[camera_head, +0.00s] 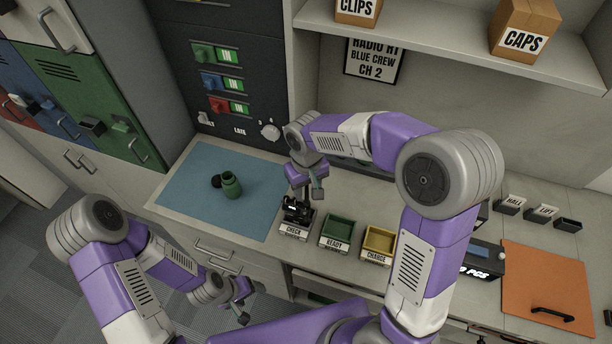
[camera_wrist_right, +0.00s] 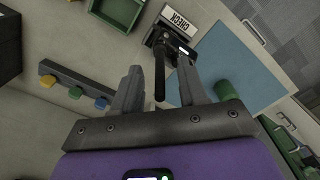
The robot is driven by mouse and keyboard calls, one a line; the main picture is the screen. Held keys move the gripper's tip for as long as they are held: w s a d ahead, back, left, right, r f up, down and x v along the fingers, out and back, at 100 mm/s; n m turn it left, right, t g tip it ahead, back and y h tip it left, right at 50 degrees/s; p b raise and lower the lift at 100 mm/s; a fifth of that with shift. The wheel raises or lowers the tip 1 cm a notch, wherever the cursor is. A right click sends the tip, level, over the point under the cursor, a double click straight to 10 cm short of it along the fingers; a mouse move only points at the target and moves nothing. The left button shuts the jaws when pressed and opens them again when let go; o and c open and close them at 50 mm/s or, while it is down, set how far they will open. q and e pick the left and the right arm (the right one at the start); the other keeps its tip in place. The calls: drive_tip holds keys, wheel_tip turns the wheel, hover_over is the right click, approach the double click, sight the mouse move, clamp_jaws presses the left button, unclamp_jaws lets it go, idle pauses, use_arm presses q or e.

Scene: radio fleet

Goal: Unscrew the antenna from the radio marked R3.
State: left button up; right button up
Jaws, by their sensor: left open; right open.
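A black radio (camera_head: 297,210) sits in the tray labelled CHECK (camera_head: 292,235) beside the blue mat; no R3 mark is readable on it. In the right wrist view the radio (camera_wrist_right: 183,50) shows its thick black antenna (camera_wrist_right: 159,75) pointing toward the camera. My right gripper (camera_head: 306,191) is open just above the radio. In the wrist view its fingers (camera_wrist_right: 160,82) stand on either side of the antenna, with gaps on both sides. My left gripper (camera_head: 244,303) is open and empty, low in front of the counter drawers.
A rail with coloured knobs (camera_wrist_right: 75,84) lies behind.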

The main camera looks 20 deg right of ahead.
sight(307, 196)
drive_tip(key=shift+f, duration=0.7)
drive_tip(key=shift+s+f, duration=0.15)
drive_tip(key=shift+f, duration=0.4)
clamp_jaws()
